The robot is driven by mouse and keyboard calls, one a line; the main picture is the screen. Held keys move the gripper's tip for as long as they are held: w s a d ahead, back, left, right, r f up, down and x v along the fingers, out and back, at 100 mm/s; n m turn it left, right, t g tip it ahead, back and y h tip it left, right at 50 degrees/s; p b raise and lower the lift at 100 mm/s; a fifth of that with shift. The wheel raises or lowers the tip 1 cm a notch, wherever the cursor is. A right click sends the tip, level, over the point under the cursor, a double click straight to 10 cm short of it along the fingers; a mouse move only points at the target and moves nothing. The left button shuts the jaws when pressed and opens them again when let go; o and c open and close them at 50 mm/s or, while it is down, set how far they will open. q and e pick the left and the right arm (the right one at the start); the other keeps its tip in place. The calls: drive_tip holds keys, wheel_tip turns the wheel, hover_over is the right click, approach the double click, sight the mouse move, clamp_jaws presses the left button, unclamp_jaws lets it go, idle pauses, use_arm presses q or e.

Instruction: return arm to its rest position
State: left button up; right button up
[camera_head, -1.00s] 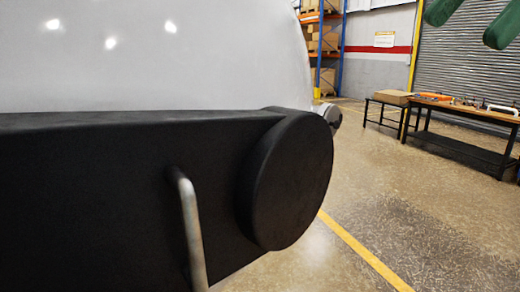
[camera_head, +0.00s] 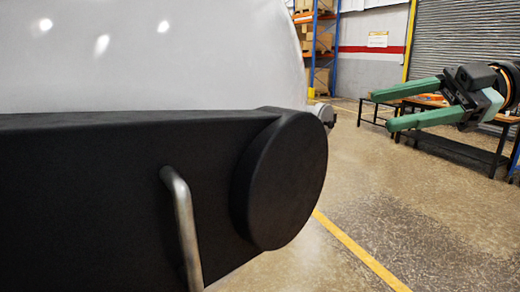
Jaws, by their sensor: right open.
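My right gripper (camera_head: 382,111) is at the right of the head view, with two green fingers spread apart and pointing left. It is open and nothing is between the fingers. It hangs in the air in front of the workbench, apart from the furnace parts. My left gripper is not in view. A large black arm with a round end cap (camera_head: 290,180) fills the lower left, in front of a pale rounded furnace body (camera_head: 150,60). A bent metal handle (camera_head: 183,225) stands out from the black arm.
A workbench (camera_head: 450,150) stands behind my right gripper, partly hidden by it. Shelving with boxes (camera_head: 322,45) and a roller shutter (camera_head: 455,40) are at the back. A yellow line (camera_head: 360,255) crosses the open floor right of the black arm.

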drive_tip(key=w+a+f+m+t+y, duration=0.1)
drive_tip(key=w+f+m+t+y, duration=0.2)
drive_tip(key=f, duration=0.5)
drive_tip(key=w+f+t, duration=0.3)
drive_tip(key=w+f, duration=0.2)
drive_tip(key=f, duration=0.3)
drive_tip(key=d+f+m+t+h, duration=0.2)
drive_tip(key=f+m+h, duration=0.1)
drive_tip(key=f, duration=0.6)
drive_tip(key=s+d+f+m+t+h, duration=0.1)
drive_tip(key=d+f+m+t+h, duration=0.2)
drive_tip(key=f, duration=0.5)
drive_tip(key=d+f+m+t+h, duration=0.2)
drive_tip(key=f+m+h, duration=0.1)
drive_tip(key=f, duration=0.6)
drive_tip(key=s+d+f+m+g+h, duration=0.1)
drive_tip(key=s+d+f+g+h, duration=0.3)
drive_tip(key=s+f, duration=0.75)
drive_tip(key=s+d+f+g+h, duration=0.2)
drive_tip(key=s+d+f+h, duration=0.35)
drive_tip(key=s+f, duration=0.6)
drive_tip(key=s+a+r+m+y+p, duration=0.1)
drive_tip(key=a+m, duration=0.3)
drive_tip(key=a, duration=0.5)
drive_tip(key=s+a+m+t+y+p, duration=0.1)
drive_tip(key=a+m, duration=0.3)
drive_tip(key=a, duration=0.5)
drive_tip(key=shift+a+r+p, duration=0.35)
drive_tip(key=shift+r+p, duration=0.05)
drive_tip(key=shift+p, duration=0.3)
